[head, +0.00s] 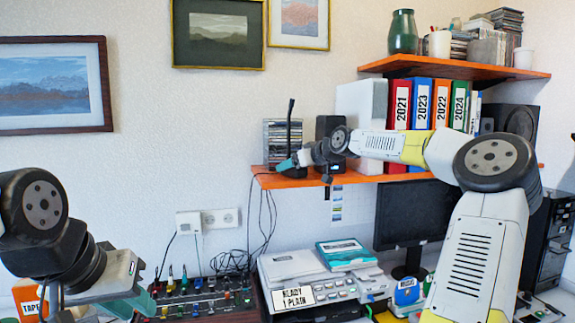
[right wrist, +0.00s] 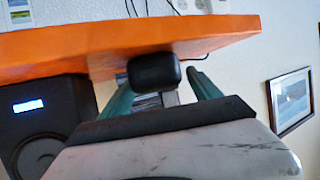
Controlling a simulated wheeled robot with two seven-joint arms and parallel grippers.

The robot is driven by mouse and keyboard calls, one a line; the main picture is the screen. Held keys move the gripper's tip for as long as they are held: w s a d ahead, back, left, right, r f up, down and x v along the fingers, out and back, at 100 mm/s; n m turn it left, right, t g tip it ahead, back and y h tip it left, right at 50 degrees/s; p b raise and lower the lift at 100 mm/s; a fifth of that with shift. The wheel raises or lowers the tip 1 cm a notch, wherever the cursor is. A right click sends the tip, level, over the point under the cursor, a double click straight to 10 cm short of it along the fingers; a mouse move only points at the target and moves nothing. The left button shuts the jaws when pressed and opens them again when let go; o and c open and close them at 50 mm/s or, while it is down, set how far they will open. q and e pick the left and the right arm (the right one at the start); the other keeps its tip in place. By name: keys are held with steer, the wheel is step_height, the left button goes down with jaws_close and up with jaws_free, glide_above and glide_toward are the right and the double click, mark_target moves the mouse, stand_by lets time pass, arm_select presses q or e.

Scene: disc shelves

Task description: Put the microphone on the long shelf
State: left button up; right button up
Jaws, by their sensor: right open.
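The black microphone (head: 291,125) stands upright at the left end of the long orange shelf (head: 350,180), the lower of two shelves. Its base is partly hidden by my right gripper (head: 288,163), which reaches in from the right. In the right wrist view, which is upside down, the microphone's dark base (right wrist: 153,72) lies between the two teal fingers of my right gripper (right wrist: 165,88). The fingers are open, one on each side of it. My left gripper (head: 135,285) is low at the left, far from the shelf; its finger gap is unclear.
Behind the microphone is a CD rack (head: 275,140), with a dark speaker (head: 330,130) to the right. Binders (head: 433,103) fill the shelf farther along. A higher shelf (head: 450,66) is above. A printer (head: 310,275) and a mixer (head: 200,298) sit below on the desk.

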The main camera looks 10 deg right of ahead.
steer(key=v, duration=1.2)
steer(key=shift+s+f, duration=0.1)
